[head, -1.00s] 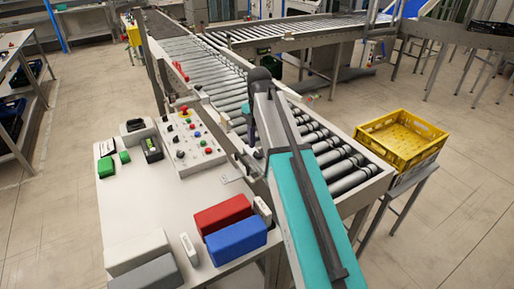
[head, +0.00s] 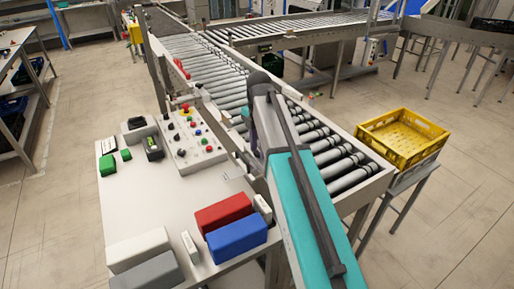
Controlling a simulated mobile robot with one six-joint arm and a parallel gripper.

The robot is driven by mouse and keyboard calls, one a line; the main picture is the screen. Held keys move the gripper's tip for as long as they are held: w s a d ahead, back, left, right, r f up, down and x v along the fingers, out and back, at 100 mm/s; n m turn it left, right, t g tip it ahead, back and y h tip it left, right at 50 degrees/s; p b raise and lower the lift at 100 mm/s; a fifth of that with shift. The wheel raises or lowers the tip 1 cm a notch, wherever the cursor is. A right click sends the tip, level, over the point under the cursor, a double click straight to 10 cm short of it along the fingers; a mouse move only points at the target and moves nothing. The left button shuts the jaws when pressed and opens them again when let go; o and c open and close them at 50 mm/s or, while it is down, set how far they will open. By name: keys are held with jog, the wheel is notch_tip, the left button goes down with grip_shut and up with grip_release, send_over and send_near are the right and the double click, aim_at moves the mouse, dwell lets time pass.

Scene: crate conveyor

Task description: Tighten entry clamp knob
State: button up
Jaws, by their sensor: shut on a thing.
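My gripper (head: 254,150) is at the near side rail of the roller conveyor (head: 318,137), beside the control panel. My own arm partly covers it, and it points down at the rail. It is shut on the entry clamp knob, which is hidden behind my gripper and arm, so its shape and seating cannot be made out.
A control panel (head: 190,139) with buttons stands on the pale worktable (head: 150,200). Red (head: 222,212) and blue (head: 237,240) blocks lie close left of my arm. A yellow crate (head: 402,137) stands right of the conveyor. The nearby rollers are empty.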

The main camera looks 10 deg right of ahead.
jog(key=shift+d+m, duration=0.25)
jog(key=shift+m, duration=1.05)
jog(key=m+p, duration=0.1)
jog(key=m, duration=0.5)
jog(key=shift+d, duration=0.15)
jog(key=m, duration=0.4)
jog(key=shift+f+m+p, duration=0.1)
jog(key=shift+m+p, duration=0.2)
jog(key=shift+p, duration=0.05)
jog(key=m, duration=0.4)
jog(key=shift+s+m, duration=0.1)
jog(key=shift+m, duration=0.3)
jog(key=o, duration=1)
jog(key=shift+o, duration=0.2)
